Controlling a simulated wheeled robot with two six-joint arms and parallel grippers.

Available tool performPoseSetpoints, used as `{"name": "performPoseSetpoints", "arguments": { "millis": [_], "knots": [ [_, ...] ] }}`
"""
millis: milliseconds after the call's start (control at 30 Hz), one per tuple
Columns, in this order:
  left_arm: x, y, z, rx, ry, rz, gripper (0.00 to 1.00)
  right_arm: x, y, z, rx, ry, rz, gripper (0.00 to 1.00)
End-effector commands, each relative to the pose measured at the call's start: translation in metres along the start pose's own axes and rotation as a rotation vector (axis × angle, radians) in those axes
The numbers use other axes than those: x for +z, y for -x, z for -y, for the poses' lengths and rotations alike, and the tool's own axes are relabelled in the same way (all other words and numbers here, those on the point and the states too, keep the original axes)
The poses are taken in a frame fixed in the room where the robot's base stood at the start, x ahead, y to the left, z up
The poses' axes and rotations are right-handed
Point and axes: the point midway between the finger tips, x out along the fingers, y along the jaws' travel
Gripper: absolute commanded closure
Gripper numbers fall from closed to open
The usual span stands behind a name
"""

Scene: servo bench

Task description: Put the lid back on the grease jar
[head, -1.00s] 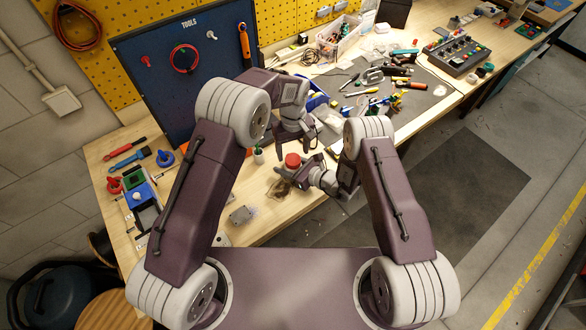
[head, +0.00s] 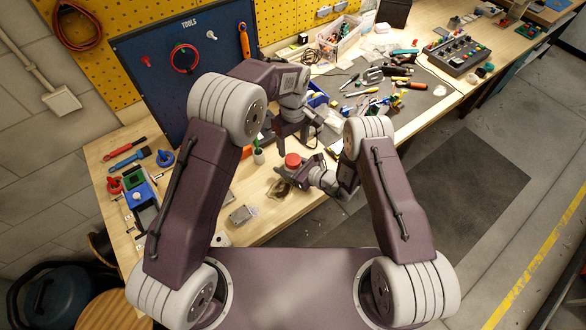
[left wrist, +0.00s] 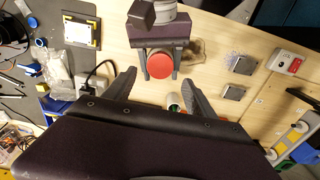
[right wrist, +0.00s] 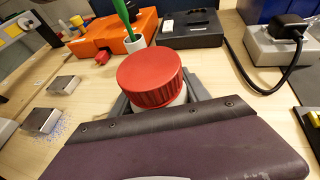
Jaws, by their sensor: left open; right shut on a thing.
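The grease jar (right wrist: 178,100) is pale, with its red ribbed lid (right wrist: 152,76) sitting on top of it in the right wrist view. The lid also shows in the head view (head: 292,160) and from above in the left wrist view (left wrist: 160,65). My right gripper (head: 299,173) is shut on the jar body below the lid, one finger on each side. Much of the jar is hidden by the lid and gripper. My left gripper (head: 292,136) is open and empty, apart from the lid, toward the back of the bench in the head view.
A cup with a green-handled tool (right wrist: 134,44), an orange object (right wrist: 110,35) and a black box (right wrist: 188,30) stand near the jar. Small metal blocks (right wrist: 63,85) lie to one side. A dark stain (head: 278,188) marks the bench. Tools crowd the grey mat (head: 425,97).

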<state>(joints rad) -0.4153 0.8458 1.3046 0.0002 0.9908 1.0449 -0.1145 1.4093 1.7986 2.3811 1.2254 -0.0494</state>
Motion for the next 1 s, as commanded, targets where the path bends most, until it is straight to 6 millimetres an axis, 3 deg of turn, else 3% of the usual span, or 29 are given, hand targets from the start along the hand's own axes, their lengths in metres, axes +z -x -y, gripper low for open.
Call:
{"name": "performPoseSetpoints", "arguments": {
  "millis": [400, 800, 867, 1000],
  "knots": [
    [0.0, -0.063, 0.001, -0.001, -0.001, 0.001, 0.35, 0.0, 0.0, 0.0, 0.0, 0.0, 0.001, 1.0],
    [0.0, -0.071, 0.0, 0.0, -0.002, 0.0, 0.35, 0.0, 0.0, 0.0, 0.0, 0.0, 0.001, 1.0],
    [0.0, -0.071, 0.0, 0.0, -0.002, 0.0, 0.49, 0.0, 0.0, 0.0, 0.0, 0.0, 0.001, 1.0],
    [0.0, -0.071, 0.0, 0.0, -0.002, 0.0, 0.88, 0.0, 0.0, 0.0, 0.0, 0.0, 0.001, 1.0]
  ]
}}
